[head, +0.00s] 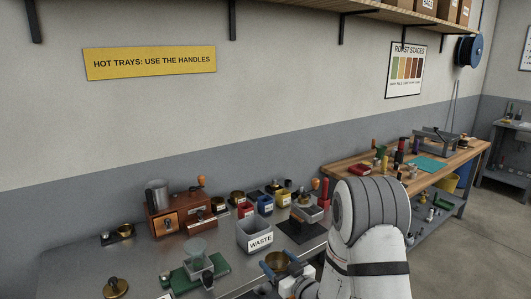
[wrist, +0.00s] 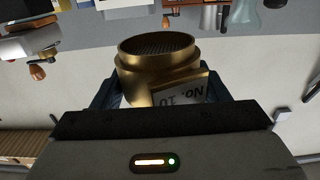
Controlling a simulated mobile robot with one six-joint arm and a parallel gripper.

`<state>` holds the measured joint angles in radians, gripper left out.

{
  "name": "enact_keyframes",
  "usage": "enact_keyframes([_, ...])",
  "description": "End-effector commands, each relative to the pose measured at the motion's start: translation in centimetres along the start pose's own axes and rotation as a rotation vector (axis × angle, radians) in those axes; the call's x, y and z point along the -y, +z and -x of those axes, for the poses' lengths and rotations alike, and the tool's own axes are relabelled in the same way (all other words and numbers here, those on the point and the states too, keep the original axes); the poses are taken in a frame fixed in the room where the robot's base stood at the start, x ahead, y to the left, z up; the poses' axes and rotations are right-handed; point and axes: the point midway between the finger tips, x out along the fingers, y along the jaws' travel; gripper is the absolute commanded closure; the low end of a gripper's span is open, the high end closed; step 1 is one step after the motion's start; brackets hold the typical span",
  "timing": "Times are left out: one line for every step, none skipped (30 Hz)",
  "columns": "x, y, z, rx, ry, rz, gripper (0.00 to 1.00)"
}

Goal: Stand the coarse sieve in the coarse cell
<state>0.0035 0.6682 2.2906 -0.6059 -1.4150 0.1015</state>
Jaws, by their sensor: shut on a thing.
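The brass sieve (wrist: 155,55), round with a mesh inside and an upside-down label reading "NO. 10", is between the fingers of my gripper (wrist: 160,90). My gripper is shut on it. In the head view the brass sieve (head: 277,259) sits between the blue fingers of my gripper (head: 280,266), above the front of the steel bench (head: 225,275). Part of the sieve's lower body is hidden by the label and gripper. I cannot make out which place is the coarse cell.
A grey bin marked WASTE (head: 254,235) stands just behind my gripper. A green-based scale (head: 195,270) is to the left, a wooden drawer box (head: 180,215) behind it. A wooden bench (head: 345,170) stands at right.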

Motion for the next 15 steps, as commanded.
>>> enact_keyframes([-0.9, 1.3, 0.2, 0.005, 0.057, -0.004, 0.59])
enact_keyframes([-1.6, 2.0, 0.4, 0.007, 0.097, -0.005, 0.59])
enact_keyframes([-2.6, 3.0, 0.8, 0.007, 0.154, -0.004, 0.59])
enact_keyframes([-3.3, 3.8, 1.1, 0.008, 0.200, -0.005, 0.59])
enact_keyframes([-4.0, 4.5, 1.4, 0.008, 0.243, -0.005, 0.59])
enact_keyframes([-4.8, 5.5, 2.0, 0.007, 0.298, -0.004, 0.59])
enact_keyframes([-5.5, 6.2, 2.4, 0.008, 0.338, -0.004, 0.59])
enact_keyframes([-6.0, 6.8, 2.8, 0.007, 0.375, -0.004, 0.59])
enact_keyframes([-6.7, 7.5, 3.4, 0.007, 0.419, -0.003, 0.59])
enact_keyframes([-7.1, 8.0, 3.7, 0.006, 0.449, -0.003, 0.59])
enact_keyframes([-7.5, 8.5, 4.1, 0.006, 0.476, -0.003, 0.59])
enact_keyframes([-7.9, 8.9, 4.6, 0.005, 0.508, -0.002, 0.59])
enact_keyframes([-8.2, 9.3, 4.9, 0.005, 0.528, -0.003, 0.59])
enact_keyframes([-8.4, 9.5, 5.1, 0.003, 0.545, -0.002, 0.59])
enact_keyframes([-8.6, 9.8, 5.4, 0.002, 0.563, -0.002, 0.59])
